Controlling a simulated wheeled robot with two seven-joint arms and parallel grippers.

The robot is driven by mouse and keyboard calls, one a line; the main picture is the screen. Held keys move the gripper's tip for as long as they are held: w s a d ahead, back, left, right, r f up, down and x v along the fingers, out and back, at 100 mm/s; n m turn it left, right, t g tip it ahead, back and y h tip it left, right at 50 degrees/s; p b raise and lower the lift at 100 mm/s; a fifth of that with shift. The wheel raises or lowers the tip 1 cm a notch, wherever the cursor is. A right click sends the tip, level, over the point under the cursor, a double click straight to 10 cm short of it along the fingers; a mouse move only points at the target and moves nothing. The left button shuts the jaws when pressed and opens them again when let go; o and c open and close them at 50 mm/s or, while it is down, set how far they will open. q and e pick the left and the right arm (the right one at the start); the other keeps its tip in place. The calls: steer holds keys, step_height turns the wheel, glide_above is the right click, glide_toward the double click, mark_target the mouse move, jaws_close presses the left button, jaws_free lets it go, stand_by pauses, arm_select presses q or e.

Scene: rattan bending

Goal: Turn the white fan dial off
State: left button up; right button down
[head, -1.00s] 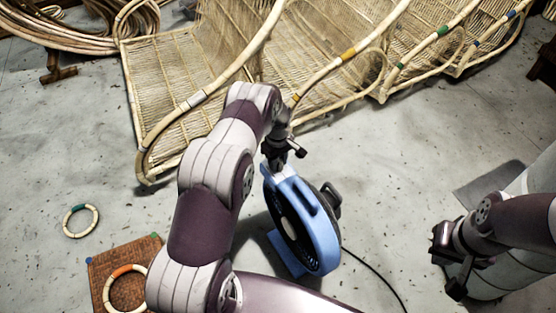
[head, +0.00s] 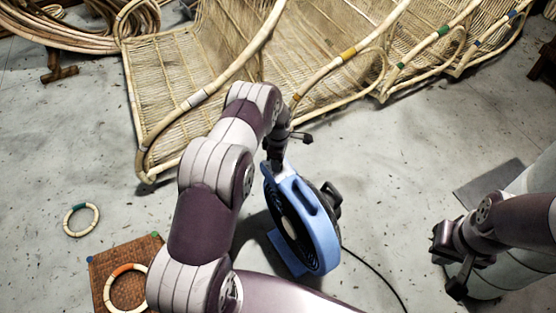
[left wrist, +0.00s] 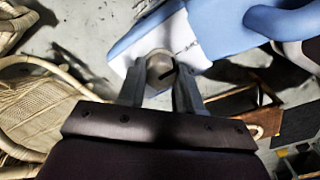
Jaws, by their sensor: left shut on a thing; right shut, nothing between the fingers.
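The blue fan (head: 318,228) stands on the floor in the head view, with a dark round grille and a cord. Its white top panel shows in the left wrist view (left wrist: 182,33). The pale round dial (left wrist: 160,68) with a dark pointer mark sits on that panel, between the fingers of my left gripper (left wrist: 158,90). My left gripper also shows at the fan's top in the head view (head: 277,161), shut on the dial. In the head view the dial is mostly hidden by the gripper. My right gripper (head: 449,270) is shut and empty at the right, away from the fan.
Rattan chair frames (head: 330,75) stand behind the fan. A woven mat (head: 103,262) with a rattan ring (head: 124,284) lies at the lower left, and another ring (head: 81,220) is on the floor. The fan's cord (head: 378,276) runs to the lower right.

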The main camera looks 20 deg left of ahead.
stand_by(0.5)
arm_select(q)
steer(key=o, duration=1)
steer(key=shift+o, duration=0.2)
step_height(320, 180, up, 13)
steer(key=p, duration=0.3)
steer(key=shift+f, duration=0.15)
